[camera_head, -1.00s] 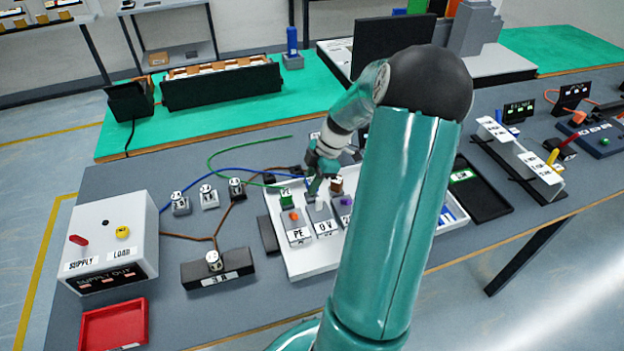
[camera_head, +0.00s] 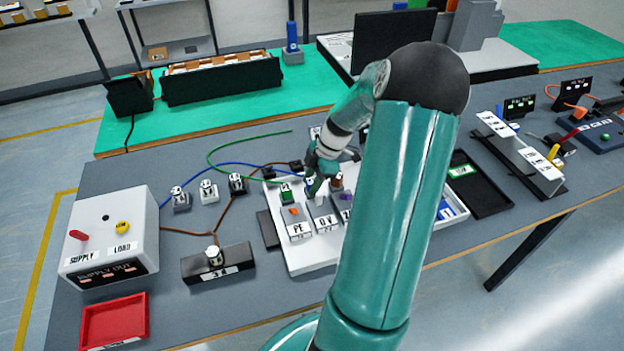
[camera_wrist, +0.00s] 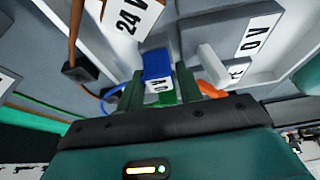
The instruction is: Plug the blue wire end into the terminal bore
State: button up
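The blue wire end (camera_wrist: 158,62), a blue block marked "0 V", sits between the two green fingers of my gripper (camera_wrist: 160,88) in the wrist view. The fingers are close together and appear shut on it. The blue wire (camera_wrist: 106,98) curves off to the left. In the head view my gripper (camera_head: 316,184) is above the white tray, just behind the grey 0 V terminal (camera_head: 321,222). That terminal also shows at the right in the wrist view (camera_wrist: 232,40), apart from the block, with a white lever (camera_wrist: 211,63). I cannot see its bore clearly.
The grey PE terminal (camera_head: 297,226) with an orange lever and a green connector (camera_head: 286,193) stand to the left. The white tray's rim (camera_head: 312,268) surrounds the terminals. A black tray (camera_head: 481,196) lies right.

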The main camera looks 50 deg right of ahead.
jog(key=shift+o, duration=1.3)
jog(key=v, duration=1.3)
jog(key=shift+d+r, duration=0.2)
jog(key=shift+r, duration=0.15)
